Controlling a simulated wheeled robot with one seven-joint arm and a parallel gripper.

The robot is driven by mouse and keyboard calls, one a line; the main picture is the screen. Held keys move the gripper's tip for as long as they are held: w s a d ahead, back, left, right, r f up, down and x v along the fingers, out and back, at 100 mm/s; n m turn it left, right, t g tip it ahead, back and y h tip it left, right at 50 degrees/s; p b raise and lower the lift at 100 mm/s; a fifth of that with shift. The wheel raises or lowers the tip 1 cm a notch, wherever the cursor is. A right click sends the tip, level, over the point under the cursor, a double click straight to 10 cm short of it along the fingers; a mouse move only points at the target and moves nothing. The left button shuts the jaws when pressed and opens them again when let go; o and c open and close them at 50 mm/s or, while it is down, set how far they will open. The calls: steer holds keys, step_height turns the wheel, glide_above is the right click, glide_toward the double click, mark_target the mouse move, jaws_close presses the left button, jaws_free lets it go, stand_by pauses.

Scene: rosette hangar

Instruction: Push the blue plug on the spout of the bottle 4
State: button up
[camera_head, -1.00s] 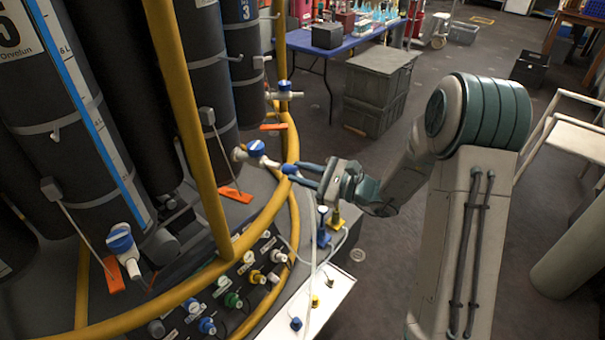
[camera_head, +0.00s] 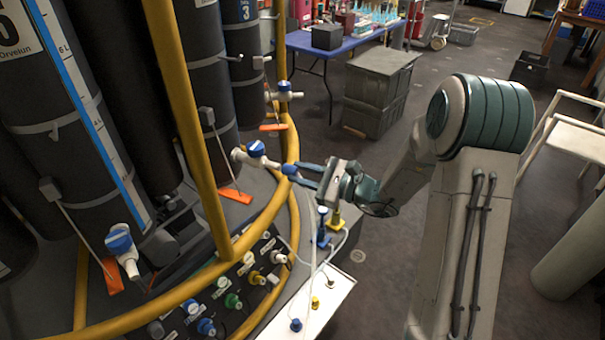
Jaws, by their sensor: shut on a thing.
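Bottle 4 seems to be the dark cylinder (camera_head: 206,100) between the one marked 5 and the one marked 3; its own number is not readable. Its white spout (camera_head: 272,163) with a blue valve handle (camera_head: 256,148) points right, past the yellow rail. My gripper (camera_head: 295,172) is right of the spout, its blue fingers shut on the small blue plug (camera_head: 288,169). The plug is in line with the spout's tip and appears to touch it. How far it sits on the spout cannot be told, as the fingers partly hide it.
A yellow rail (camera_head: 277,212) curves just below the spout. Bottle 5's spout (camera_head: 129,264) and another spout (camera_head: 284,97) stick out nearby. Below are a panel of coloured fittings (camera_head: 232,300) and a white shelf (camera_head: 318,318) with a loose blue plug (camera_head: 295,324). Floor right of my gripper is open.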

steer(key=shift+w+a, duration=0.2)
steer(key=shift+a, duration=0.3)
steer(key=o, duration=1)
steer(key=b+v, duration=0.2)
steer(key=v, duration=1.2)
steer(key=shift+b, duration=0.35)
steer(key=shift+a, duration=0.1)
